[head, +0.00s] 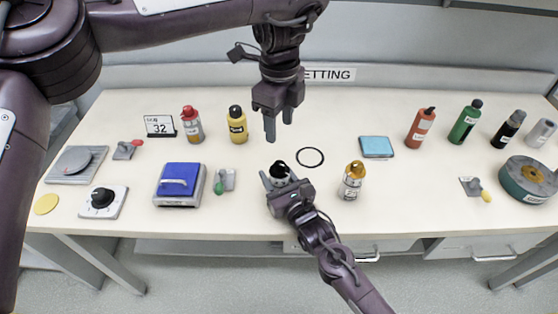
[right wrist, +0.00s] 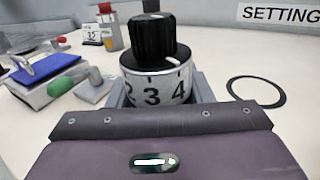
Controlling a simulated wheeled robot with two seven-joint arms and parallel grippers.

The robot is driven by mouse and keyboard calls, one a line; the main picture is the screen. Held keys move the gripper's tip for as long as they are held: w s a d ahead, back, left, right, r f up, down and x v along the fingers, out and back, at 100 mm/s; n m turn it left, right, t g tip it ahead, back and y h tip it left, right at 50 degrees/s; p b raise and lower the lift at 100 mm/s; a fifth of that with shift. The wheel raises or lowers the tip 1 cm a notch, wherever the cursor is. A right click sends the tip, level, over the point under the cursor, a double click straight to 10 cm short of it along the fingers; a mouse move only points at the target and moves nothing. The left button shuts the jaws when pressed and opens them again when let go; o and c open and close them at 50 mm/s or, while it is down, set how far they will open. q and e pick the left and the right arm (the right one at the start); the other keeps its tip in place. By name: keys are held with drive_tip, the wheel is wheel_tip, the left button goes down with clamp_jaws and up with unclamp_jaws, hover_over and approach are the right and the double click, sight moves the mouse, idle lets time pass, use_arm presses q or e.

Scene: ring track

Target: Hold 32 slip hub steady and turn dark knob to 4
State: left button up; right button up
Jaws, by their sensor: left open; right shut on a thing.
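A white hub (head: 280,180) with a black knob (head: 279,167) on top stands near the table's front middle. In the right wrist view the hub (right wrist: 152,90) shows the digits 2, 3 and 4. The black knob (right wrist: 152,40) has a white mark at its lower right, roughly above the space between 3 and 4, nearer the 4. My right gripper (head: 281,180) is shut on the hub, coming from the front. My left gripper (head: 278,129) is open and empty, pointing down above and slightly behind the knob, apart from it. A small card (head: 160,126) reading 32 stands at the back left.
A black ring (head: 297,156) lies right of the hub. An orange-capped bottle (head: 352,183) stands close to my right wrist. A blue-topped box (head: 180,184) and a green-handled switch (head: 224,181) are left. Another black-knobbed dial (head: 103,203) sits far left. Several bottles stand at the back.

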idle(0.3)
drive_tip(key=o, duration=1.2)
drive_tip(key=shift+c, duration=0.2)
drive_tip(key=v, duration=1.2)
drive_tip(key=shift+f, duration=0.1)
